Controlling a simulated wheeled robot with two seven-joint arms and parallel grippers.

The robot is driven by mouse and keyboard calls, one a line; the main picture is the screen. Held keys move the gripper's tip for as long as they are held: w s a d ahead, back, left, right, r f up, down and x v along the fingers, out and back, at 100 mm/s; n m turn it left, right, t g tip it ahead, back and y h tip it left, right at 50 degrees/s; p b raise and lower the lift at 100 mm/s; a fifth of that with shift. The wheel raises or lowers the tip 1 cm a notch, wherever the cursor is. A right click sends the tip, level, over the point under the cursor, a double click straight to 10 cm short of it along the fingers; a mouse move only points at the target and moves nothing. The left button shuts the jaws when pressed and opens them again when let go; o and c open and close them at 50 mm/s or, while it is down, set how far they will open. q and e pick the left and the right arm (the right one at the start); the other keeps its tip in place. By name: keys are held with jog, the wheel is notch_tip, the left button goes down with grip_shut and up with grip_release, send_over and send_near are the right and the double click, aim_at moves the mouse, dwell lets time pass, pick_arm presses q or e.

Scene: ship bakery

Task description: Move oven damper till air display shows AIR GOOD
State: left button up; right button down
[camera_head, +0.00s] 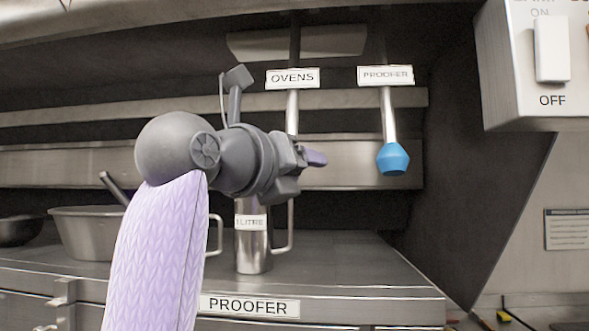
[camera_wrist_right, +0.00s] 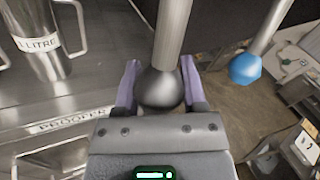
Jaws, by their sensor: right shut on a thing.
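The oven damper is a metal rod (camera_head: 292,114) hanging under the OVENS label (camera_head: 292,78). Its dark rounded knob (camera_wrist_right: 158,88) shows in the right wrist view. My right gripper (camera_head: 314,158) is at the lower end of this rod, its purple fingers shut on either side of the knob. My gripper hides the knob in the head view. The proofer damper rod (camera_head: 388,115) with its blue knob (camera_head: 392,159) hangs to the right, under the PROOFER label (camera_head: 386,75); the blue knob also shows in the right wrist view (camera_wrist_right: 245,68). No air display is visible. My left gripper is not in view.
A metal 1 LITRE jug (camera_head: 252,255) stands on the steel proofer top (camera_head: 350,268), below my gripper. A metal bowl (camera_head: 85,235) sits to the left. A white switch box (camera_head: 530,100) marked ON and OFF is at upper right.

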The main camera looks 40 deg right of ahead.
jog(key=shift+c, duration=2)
grip_release()
jog(key=shift+f, duration=0.15)
jog(key=shift+o, duration=1)
jog(key=shift+w, duration=0.1)
jog(key=shift+a, duration=0.1)
jog(key=shift+a, duration=0.3)
jog(key=b+v, duration=0.2)
jog(key=v, duration=0.7)
jog(key=shift+b, duration=0.4)
jog(key=shift+a, duration=0.15)
